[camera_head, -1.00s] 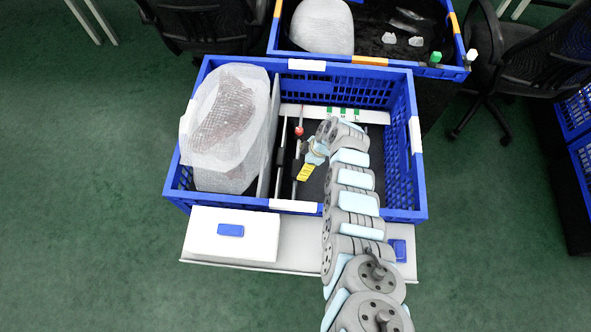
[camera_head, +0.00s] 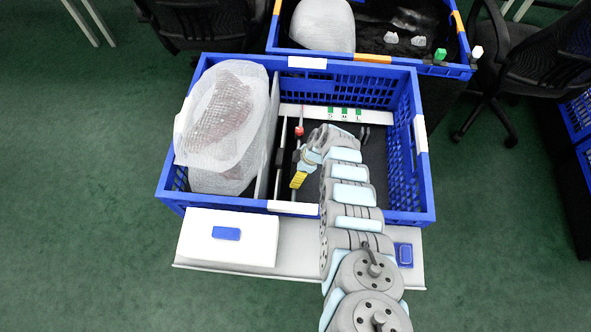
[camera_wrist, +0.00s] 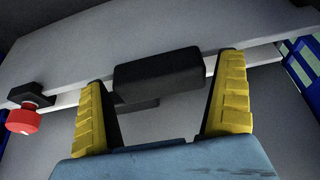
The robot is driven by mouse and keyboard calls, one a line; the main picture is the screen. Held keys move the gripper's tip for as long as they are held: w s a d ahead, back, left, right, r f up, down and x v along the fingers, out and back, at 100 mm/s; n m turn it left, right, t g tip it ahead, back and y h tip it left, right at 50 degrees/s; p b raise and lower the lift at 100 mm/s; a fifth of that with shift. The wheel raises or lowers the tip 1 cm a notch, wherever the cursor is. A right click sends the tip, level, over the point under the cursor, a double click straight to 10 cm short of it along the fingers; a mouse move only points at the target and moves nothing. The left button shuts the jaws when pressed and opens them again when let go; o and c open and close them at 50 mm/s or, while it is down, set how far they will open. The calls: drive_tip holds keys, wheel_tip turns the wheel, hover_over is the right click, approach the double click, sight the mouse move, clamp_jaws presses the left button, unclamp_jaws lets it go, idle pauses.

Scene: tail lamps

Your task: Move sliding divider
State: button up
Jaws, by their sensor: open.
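The sliding divider (camera_wrist: 170,40) is a grey panel. It fills the upper part of the wrist view, with a black block-shaped handle (camera_wrist: 158,74) on it. My gripper (camera_wrist: 170,85) has yellow ribbed fingers and is open, one finger on each side of the handle, with gaps showing. In the head view the divider (camera_head: 267,150) stands upright in the blue crate (camera_head: 428,190), between the wrapped part and the dark floor area. My gripper (camera_head: 297,180) is just right of it. A red knob (camera_wrist: 24,121) sits at the wrist view's left; it also shows in the head view (camera_head: 299,131).
A part wrapped in white foam (camera_head: 222,120) fills the crate's left side. A white strip marked S, M, L (camera_head: 370,117) crosses the back. A second blue crate (camera_head: 450,72) stands behind. The dark floor right of my gripper looks mostly clear.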

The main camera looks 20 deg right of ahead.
drive_tip(key=c, duration=1.1)
drive_tip(key=shift+o, duration=0.2)
drive_tip(key=shift+s, duration=0.1)
